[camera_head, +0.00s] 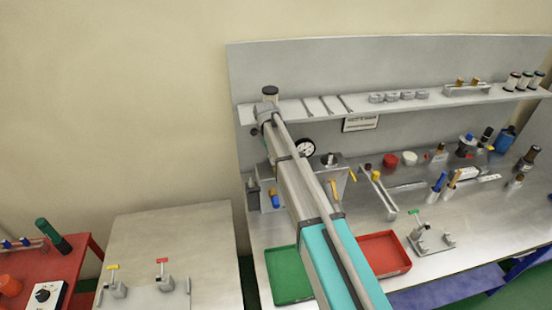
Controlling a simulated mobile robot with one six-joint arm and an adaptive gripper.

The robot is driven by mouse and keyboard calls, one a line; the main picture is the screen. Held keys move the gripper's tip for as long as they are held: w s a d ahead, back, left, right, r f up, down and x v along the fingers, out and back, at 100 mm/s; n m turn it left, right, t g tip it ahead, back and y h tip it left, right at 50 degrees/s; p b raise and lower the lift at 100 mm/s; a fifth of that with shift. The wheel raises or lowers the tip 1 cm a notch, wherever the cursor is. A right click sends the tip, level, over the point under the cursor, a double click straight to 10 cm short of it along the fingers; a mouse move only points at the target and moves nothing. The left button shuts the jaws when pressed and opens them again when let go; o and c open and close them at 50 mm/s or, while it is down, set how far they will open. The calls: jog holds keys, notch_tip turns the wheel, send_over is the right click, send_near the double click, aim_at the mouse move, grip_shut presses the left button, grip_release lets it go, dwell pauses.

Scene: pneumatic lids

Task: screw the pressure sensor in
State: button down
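My arm reaches from the bottom of the head view up over the bench to the shelf. My gripper cannot be made out; the arm covers the area in front of it. A grey block (329,174) with a round pressure gauge (306,147) stands on the bench, partly hidden behind my arm. I cannot tell for sure which part is the pressure sensor. Several dark-topped silver cylinders (525,81) stand at the right end of the shelf. Another silver and black fitting (530,157) stands on the bench at the right.
A shelf (298,105) runs along the back panel. A green tray (286,278) and a red tray (384,252) lie at the bench's front edge. A small clamp fixture (434,238) stands right of them. A grey table (205,230) and a red cart (75,262) stand left.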

jog(key=shift+r+m+g, duration=0.1)
jog(key=shift+m+g, duration=0.2)
jog(key=shift+m, duration=0.6)
jog(key=shift+c, duration=1)
grip_release()
jog(key=shift+c, duration=0.8)
